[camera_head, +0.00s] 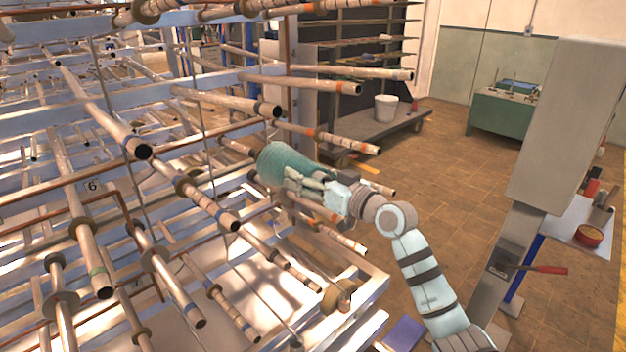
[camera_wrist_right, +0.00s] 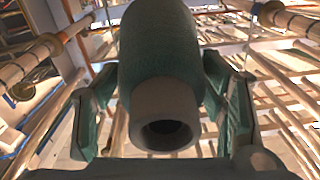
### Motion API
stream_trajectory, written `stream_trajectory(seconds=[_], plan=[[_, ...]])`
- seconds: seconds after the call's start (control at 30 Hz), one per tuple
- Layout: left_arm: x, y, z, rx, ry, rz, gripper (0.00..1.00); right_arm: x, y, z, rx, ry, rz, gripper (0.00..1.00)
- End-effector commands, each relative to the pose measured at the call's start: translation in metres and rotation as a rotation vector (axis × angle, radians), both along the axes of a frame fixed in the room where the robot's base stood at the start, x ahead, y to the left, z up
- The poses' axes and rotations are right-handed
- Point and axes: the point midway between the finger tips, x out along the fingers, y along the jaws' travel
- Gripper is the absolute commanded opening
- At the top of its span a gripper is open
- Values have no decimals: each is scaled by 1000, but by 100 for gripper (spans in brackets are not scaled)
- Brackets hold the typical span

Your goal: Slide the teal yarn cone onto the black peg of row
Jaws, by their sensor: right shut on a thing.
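The teal yarn cone (camera_head: 283,162) is held at the end of my right arm, among the rack's pegs near the middle of the head view. My right gripper (camera_head: 300,182) is shut on it. In the right wrist view the cone (camera_wrist_right: 158,50) lies between the two fingers, with its grey hollow core end facing the camera. Its far end is hidden there. Several pegs with dark ends stick out of the rack, such as one peg (camera_head: 118,125) left of the cone. I cannot tell which is the black peg. My left gripper is not in view.
The metal rack (camera_head: 222,80) with many wooden pegs and rails fills the left, close around the cone. A bench with a white bucket (camera_head: 386,108) stands behind. A grey post (camera_head: 570,125) stands at the right. The tiled floor (camera_head: 450,190) between is mostly clear.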

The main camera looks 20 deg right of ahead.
Motion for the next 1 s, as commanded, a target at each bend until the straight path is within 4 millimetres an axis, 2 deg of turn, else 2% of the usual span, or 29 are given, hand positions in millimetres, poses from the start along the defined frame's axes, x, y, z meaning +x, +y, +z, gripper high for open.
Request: stream_trajectory(seconds=[0.57,0.6,0.7,0.73,1.0], plan=[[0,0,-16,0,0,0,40,25,9,-3,0,0,0,21],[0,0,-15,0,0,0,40,25,9,-3,0,1,0,69],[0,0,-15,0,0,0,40,25,9,-2,0,1,0,85],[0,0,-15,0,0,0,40,25,9,-2,0,1,0,88],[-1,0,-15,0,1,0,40,25,9,-4,-1,4,1,88]])
